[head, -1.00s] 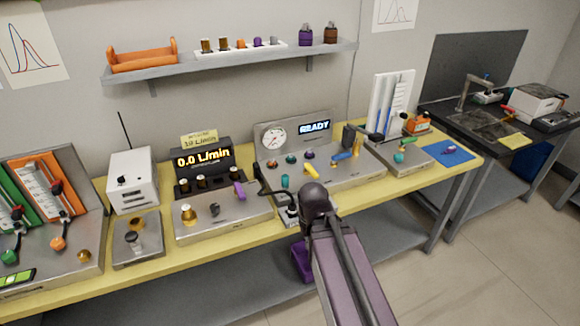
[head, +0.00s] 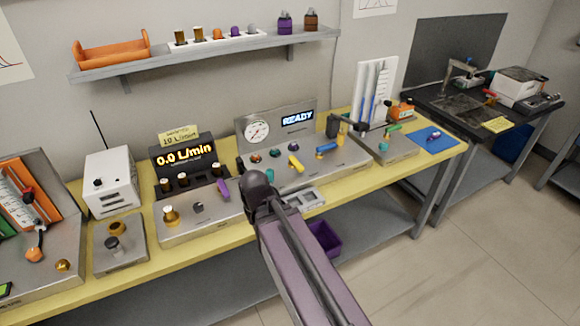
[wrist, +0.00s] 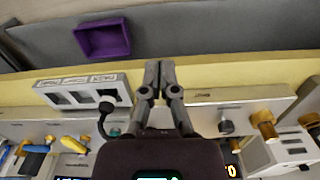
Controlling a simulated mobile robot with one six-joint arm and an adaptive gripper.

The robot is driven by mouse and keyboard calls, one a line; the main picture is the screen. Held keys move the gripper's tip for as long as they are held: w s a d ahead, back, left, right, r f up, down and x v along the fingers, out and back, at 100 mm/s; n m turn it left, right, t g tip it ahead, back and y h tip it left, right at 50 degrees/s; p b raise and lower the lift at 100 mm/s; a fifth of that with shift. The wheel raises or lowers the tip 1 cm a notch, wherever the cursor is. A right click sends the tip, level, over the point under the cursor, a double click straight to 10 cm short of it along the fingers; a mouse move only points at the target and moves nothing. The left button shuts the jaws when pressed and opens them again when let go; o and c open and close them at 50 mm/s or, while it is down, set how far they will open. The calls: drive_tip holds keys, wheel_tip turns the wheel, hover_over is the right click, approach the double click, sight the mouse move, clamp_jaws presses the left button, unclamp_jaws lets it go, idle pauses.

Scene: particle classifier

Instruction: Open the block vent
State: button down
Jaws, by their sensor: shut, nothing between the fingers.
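The steel panel (head: 335,169) with the gauge and READY display carries several knobs, a yellow lever (head: 295,163), a blue-handled lever (head: 326,148) and a teal knob (head: 243,173). I cannot read which of them is the block vent. In the wrist view, the yellow lever (wrist: 74,145), blue lever (wrist: 36,148) and teal knob (wrist: 114,132) lie left of my gripper (wrist: 159,68). My gripper is shut and empty, with its tips over the yellow bench edge, right of the grey slotted tray (wrist: 122,85).
The flow unit (head: 186,160) reads 0.0 L/min; its steel base bears a purple lever (head: 222,189) and a brass knob (head: 170,214). A purple bin (head: 325,238) sits below the bench. A black plug on a cable (wrist: 106,106) lies by the slotted tray.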

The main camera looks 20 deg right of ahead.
drive_tip(key=w+d+r+n+h+b, duration=0.1)
drive_tip(key=w+d+n+h, duration=0.3)
drive_tip(key=w+n, duration=0.5)
drive_tip(key=w+d+r+n+h, duration=0.2)
drive_tip(key=w+d+n+h, duration=0.3)
drive_tip(key=w, duration=1.2)
drive_tip(key=d+n, duration=0.2)
drive_tip(key=n, duration=0.2)
drive_tip(key=shift+r+n+b, duration=0.3)
drive_tip(key=shift+r+b, duration=0.05)
drive_tip(key=shift+r, duration=0.05)
drive_tip(key=shift+f, duration=0.15)
